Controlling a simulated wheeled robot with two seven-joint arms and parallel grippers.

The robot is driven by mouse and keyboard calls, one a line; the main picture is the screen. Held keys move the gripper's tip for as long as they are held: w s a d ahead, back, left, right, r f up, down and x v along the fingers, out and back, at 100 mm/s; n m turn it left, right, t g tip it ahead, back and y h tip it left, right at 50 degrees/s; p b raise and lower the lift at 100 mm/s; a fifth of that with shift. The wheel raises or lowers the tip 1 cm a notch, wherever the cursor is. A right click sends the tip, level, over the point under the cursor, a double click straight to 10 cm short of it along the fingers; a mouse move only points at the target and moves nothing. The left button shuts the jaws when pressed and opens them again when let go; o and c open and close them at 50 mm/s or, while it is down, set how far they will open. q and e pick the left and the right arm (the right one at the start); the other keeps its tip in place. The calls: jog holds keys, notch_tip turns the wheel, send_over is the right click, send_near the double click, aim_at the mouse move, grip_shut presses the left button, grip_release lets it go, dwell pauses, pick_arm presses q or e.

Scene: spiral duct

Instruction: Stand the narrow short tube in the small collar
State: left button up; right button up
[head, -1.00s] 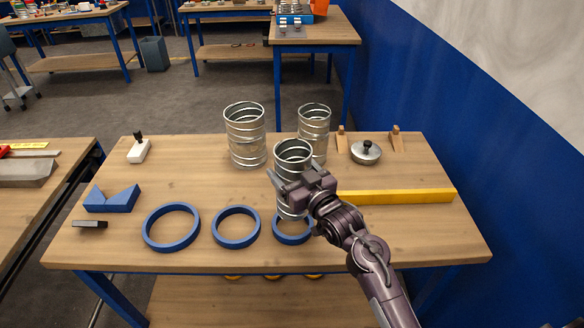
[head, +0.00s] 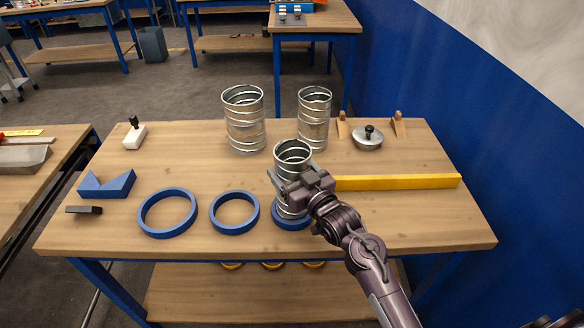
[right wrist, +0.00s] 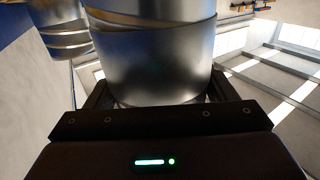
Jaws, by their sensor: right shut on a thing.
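The narrow short tube (head: 292,152), ribbed shiny metal, stands upright in my right gripper (head: 287,183). The right gripper is shut on its side, and the tube also fills the right wrist view (right wrist: 155,60). The small collar (head: 290,223), a blue ring near the table's front edge, is right under the tube. The tube's lower end meets the collar in the head view; the gripper and arm hide part of it, so I cannot tell if it is fully seated. My left gripper is not in view.
Two larger blue rings (head: 234,230) (head: 168,234) lie to the left. Two metal tubes (head: 245,135) (head: 314,135) stand behind. A yellow bar (head: 400,182) lies to the right, with a lidded metal disc (head: 368,140) behind it.

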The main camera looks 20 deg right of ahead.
jog(key=shift+f+b, duration=0.6)
jog(key=shift+f, duration=0.6)
jog(key=o, duration=1.2)
jog(key=shift+f, duration=0.15)
jog(key=shift+c, duration=0.2)
jog(key=b+v, duration=0.2)
jog(key=v, duration=0.5)
jog(key=shift+s, duration=0.4)
jog(key=shift+d, duration=0.1)
